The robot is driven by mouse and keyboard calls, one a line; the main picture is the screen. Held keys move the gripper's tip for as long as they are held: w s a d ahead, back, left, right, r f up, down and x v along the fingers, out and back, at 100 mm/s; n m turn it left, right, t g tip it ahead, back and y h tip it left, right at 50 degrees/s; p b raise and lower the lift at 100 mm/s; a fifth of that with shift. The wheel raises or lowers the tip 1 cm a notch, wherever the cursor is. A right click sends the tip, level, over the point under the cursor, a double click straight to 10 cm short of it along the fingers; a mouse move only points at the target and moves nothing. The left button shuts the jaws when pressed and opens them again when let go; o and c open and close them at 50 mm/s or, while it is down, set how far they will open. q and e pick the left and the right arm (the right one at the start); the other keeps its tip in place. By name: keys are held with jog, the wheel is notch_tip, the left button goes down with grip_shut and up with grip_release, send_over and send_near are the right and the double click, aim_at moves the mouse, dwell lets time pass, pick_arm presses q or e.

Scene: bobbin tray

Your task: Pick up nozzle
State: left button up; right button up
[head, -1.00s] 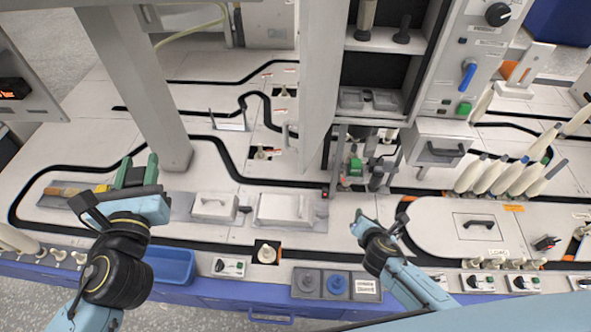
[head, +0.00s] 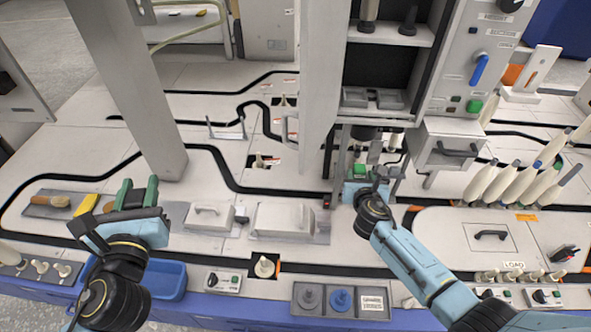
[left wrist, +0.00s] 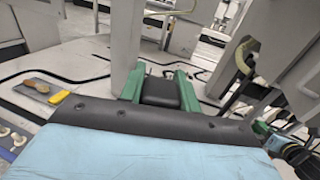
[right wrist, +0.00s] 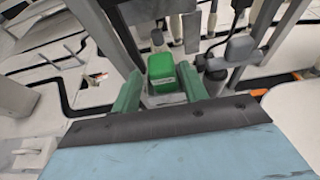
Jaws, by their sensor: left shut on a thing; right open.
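No part that I can clearly name as the nozzle shows. A small block with a green top (right wrist: 162,68) stands among the posts under the cabinet. My right gripper (right wrist: 160,90) is open, its green fingers on either side of this block; I cannot tell whether they touch it. In the head view the block's green top (head: 360,170) shows just beyond the right gripper, which hides part of it. My left gripper (head: 136,194) is shut on a dark block (left wrist: 160,92) above the table at the left.
A grey post (head: 135,95) rises beyond my left gripper. Metal posts and a drawer box (head: 445,150) crowd my right gripper. A row of cream bobbins (head: 510,185) stands at the right. A brush (head: 60,201) lies on a pad at the left.

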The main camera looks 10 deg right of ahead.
aim_at(360, 174)
pick_arm(q)
notch_tip(360, 174, down, 3)
jog(key=shift+r+b, duration=0.1)
jog(key=shift+b, duration=1)
pick_arm(e)
jog(key=x, duration=0.3)
jog(key=shift+w+d+f, duration=0.15)
jog(key=shift+w+f, duration=0.05)
jog(key=shift+f, duration=0.15)
pick_arm(q)
jog(key=shift+f, duration=0.2)
pick_arm(e)
jog(key=shift+w, duration=0.3)
pick_arm(q)
jog(key=shift+r, duration=0.1)
pick_arm(e)
jog(key=c, duration=0.7)
jog(key=shift+r, duration=0.1)
jog(key=shift+c, duration=0.2)
